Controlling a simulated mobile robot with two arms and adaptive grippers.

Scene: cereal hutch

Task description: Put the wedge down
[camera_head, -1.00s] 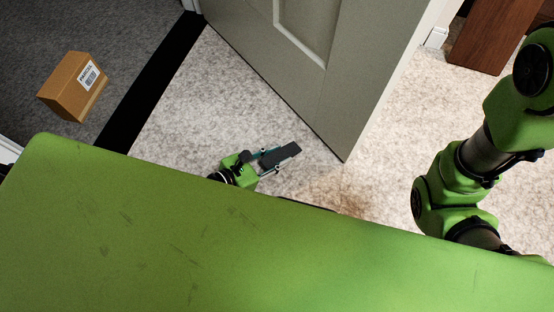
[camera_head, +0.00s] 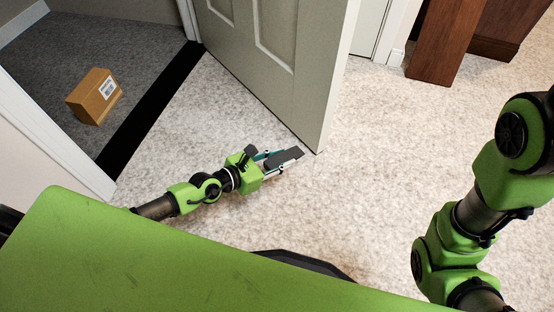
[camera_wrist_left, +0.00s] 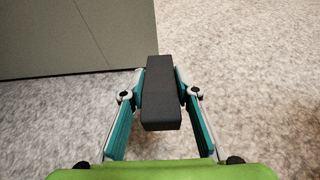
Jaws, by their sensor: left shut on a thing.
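The wedge (camera_head: 287,157) is a dark grey block held in my left gripper (camera_head: 279,160), low over the light carpet near the bottom corner of the open door (camera_head: 290,75). In the left wrist view the wedge (camera_wrist_left: 160,95) sits between both fingers of the left gripper (camera_wrist_left: 162,98), which are shut on its sides. Its far end points toward the door's lower edge (camera_wrist_left: 75,35). I cannot tell whether the wedge touches the carpet or the door. My right gripper is out of view; only the right arm shows.
A cardboard box (camera_head: 95,97) lies on the dark grey carpet past the black threshold strip (camera_head: 150,108). A brown wooden piece of furniture (camera_head: 445,45) stands at the upper right. The light carpet (camera_head: 370,140) right of the door is clear.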

